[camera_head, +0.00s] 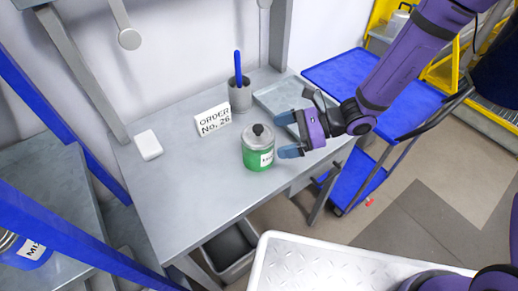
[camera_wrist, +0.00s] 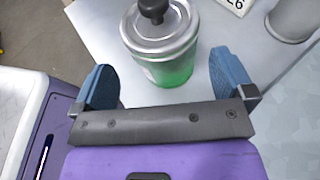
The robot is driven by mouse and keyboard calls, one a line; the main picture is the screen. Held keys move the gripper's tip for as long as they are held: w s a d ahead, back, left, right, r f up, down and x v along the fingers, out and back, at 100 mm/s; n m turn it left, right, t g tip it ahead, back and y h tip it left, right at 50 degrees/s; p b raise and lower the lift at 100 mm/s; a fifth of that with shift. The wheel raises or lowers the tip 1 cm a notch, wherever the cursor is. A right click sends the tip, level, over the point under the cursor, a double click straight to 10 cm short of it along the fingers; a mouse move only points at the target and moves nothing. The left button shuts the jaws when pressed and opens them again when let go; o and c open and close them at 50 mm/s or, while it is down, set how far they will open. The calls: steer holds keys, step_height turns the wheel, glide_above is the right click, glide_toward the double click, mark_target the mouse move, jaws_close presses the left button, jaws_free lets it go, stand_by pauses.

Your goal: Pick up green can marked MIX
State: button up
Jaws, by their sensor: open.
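A green can (camera_head: 258,152) with a silver upper part, a black knob on its lid and a white label stands upright on the grey table (camera_head: 192,195). The label is only partly visible. My gripper (camera_head: 284,135) is just to the right of the can, with its blue fingers apart and pointing towards it. In the wrist view the can (camera_wrist: 162,45) is ahead of my open gripper (camera_wrist: 165,75), between the lines of the two fingertips. Nothing is held.
An "ORDER No. 26" sign (camera_head: 212,119), a grey cup with a blue stick (camera_head: 240,95), a tray (camera_head: 272,96) and a white block (camera_head: 148,145) are on the table. A blue can (camera_head: 28,252) is at the lower left. A blue cart (camera_head: 335,72) stands to the right.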

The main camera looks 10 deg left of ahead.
mark_target(264, 140)
steer(key=shift+x, duration=2.6)
steer(key=shift+w, duration=0.1)
steer(key=c, duration=0.9)
